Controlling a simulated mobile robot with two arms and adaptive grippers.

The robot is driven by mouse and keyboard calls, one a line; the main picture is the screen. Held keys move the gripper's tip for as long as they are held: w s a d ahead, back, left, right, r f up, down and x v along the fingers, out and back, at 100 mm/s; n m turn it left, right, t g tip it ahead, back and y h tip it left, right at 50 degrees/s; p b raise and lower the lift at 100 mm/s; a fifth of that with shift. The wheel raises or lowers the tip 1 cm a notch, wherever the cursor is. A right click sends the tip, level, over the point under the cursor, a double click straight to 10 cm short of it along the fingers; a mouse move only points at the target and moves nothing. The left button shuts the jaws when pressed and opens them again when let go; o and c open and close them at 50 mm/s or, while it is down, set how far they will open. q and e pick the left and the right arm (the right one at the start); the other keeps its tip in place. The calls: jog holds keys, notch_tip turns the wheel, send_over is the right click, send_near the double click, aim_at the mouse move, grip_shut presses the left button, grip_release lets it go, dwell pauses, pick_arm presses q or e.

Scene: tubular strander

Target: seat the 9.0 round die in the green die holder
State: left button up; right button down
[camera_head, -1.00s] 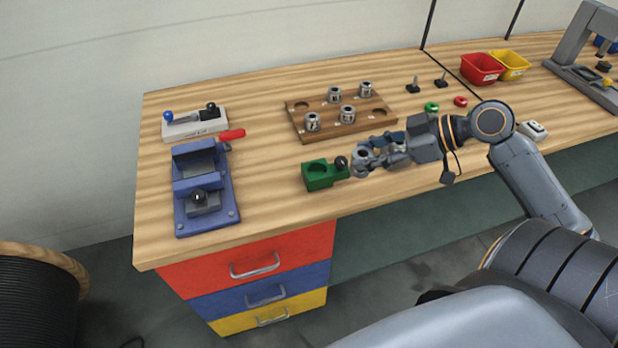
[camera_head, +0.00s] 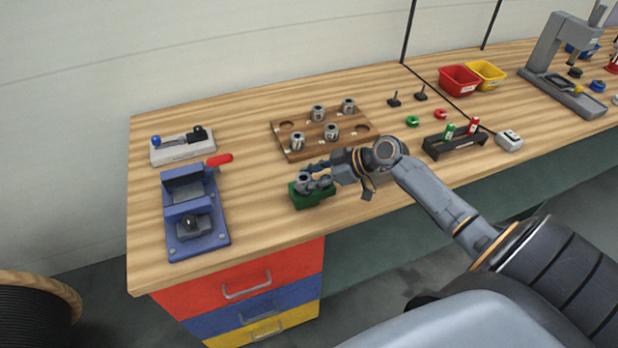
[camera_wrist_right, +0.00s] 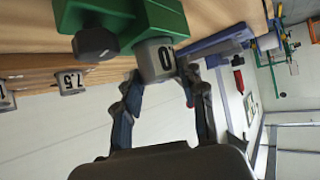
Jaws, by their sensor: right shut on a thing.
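The green die holder (camera_head: 314,198) sits on the bench near its front edge; it also shows at the top of the right wrist view (camera_wrist_right: 135,14), with its dark round knob (camera_wrist_right: 95,43). My right gripper (camera_head: 318,179) is shut on a grey metal die (camera_head: 303,180), right at the holder in the head view. In the right wrist view the die (camera_wrist_right: 157,59) is between the fingertips, with a number ending in 0 partly visible. It overlaps the holder, and I cannot tell whether it touches it. The holder's socket is hidden. My left gripper is out of view.
A wooden rack (camera_head: 290,153) with several dies stands behind the holder. A blue clamp fixture (camera_head: 197,220) is to the left, with a red handle (camera_head: 219,160) behind it. A black stand (camera_head: 455,145) is to the right. The bench between fixture and holder is clear.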

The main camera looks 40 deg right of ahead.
jog(key=shift+f, duration=0.55)
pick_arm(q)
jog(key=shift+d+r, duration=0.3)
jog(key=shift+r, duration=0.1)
pick_arm(e)
jog(key=shift+f, duration=0.1)
jog(key=shift+f, duration=0.15)
jog(key=c, duration=0.8)
grip_release()
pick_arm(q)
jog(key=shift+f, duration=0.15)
